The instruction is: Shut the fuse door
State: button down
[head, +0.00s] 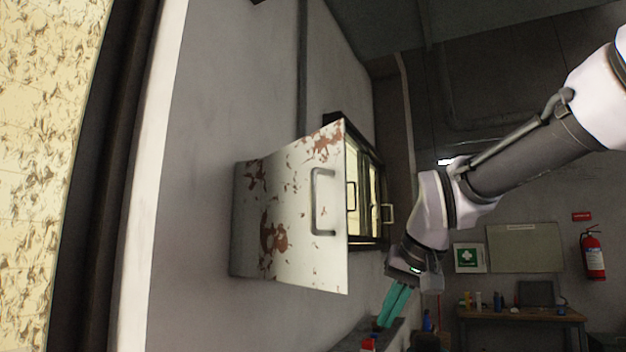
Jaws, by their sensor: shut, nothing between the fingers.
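A pale metal fuse box with a rust-patched front panel (285,220) is on the wall left of centre in the head view. The panel has a grey bar handle (315,202) near its right edge and stands out from the wall at an angle. I cannot tell how far the door is open, as the inside of the box is hidden. My gripper (387,319), with teal fingers, is shut and empty. It points down, to the right of and lower than the panel in the picture, apart from it.
A dark-framed window-like unit (368,190) with handles is beyond the panel. A bench (522,315) with bottles stands at the back right, with a fire extinguisher (592,253) on the wall. Small red and blue items lie below my gripper.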

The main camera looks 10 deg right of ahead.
aim_at(304, 241)
jog(key=k+j+z, duration=0.25)
jog(key=k, duration=0.35)
jog(key=k+u, duration=0.25)
jog(key=k, duration=0.2)
jog(key=i+l, duration=0.35)
jog(key=l, duration=0.1)
